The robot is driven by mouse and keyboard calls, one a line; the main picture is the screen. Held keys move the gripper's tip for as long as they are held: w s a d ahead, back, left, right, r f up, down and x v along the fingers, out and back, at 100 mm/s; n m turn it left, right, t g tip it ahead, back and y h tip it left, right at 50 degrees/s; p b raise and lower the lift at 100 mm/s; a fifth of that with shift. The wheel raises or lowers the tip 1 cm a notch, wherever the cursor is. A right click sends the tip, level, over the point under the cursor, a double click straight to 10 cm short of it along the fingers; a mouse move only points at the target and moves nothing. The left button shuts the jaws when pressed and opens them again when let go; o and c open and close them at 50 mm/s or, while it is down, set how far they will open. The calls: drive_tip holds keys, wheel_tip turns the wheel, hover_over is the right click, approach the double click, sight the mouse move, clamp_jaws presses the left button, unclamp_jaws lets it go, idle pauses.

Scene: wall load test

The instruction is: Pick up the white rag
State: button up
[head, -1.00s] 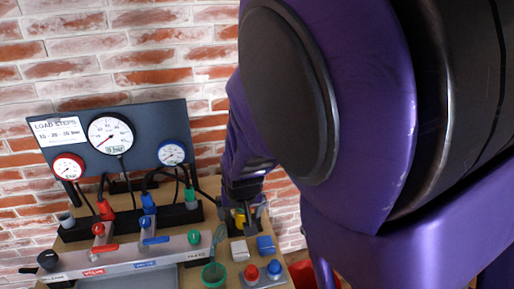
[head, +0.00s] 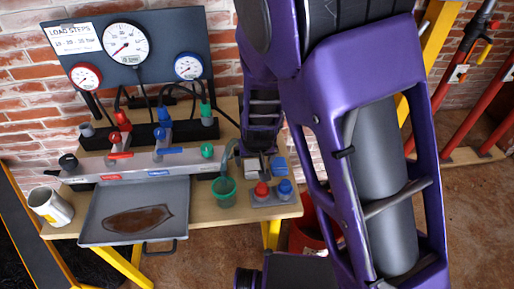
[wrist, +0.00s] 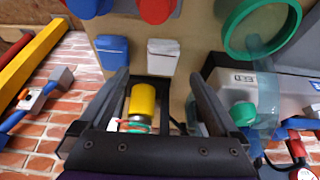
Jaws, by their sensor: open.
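The white rag (wrist: 162,57) is a small folded block lying flat on the wooden bench, beside a blue rag (wrist: 112,52). In the head view the white rag (head: 252,167) shows only partly, close to my gripper (head: 263,160). In the wrist view my gripper (wrist: 160,76) is open, its two fingers spread on either side with nothing gripped. The white rag lies just beyond the fingertips, between their lines and apart from them. A yellow-capped cylinder (wrist: 142,100) shows between the fingers, farther back towards the wall.
A valve manifold (head: 150,163), gauge panel (head: 138,50) and tray (head: 100,228) with a brown puddle are left. A white mug (head: 50,206) stands at the left bench edge.

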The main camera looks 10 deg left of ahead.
sight(252, 166)
drive_tip(key=x, duration=0.3)
drive_tip(key=b+x, duration=0.1)
drive_tip(key=x, duration=0.2)
drive_tip(key=shift+w+a+f, duration=0.15)
drive_tip(key=shift+w+a, duration=0.1)
drive_tip(key=c, duration=1.4)
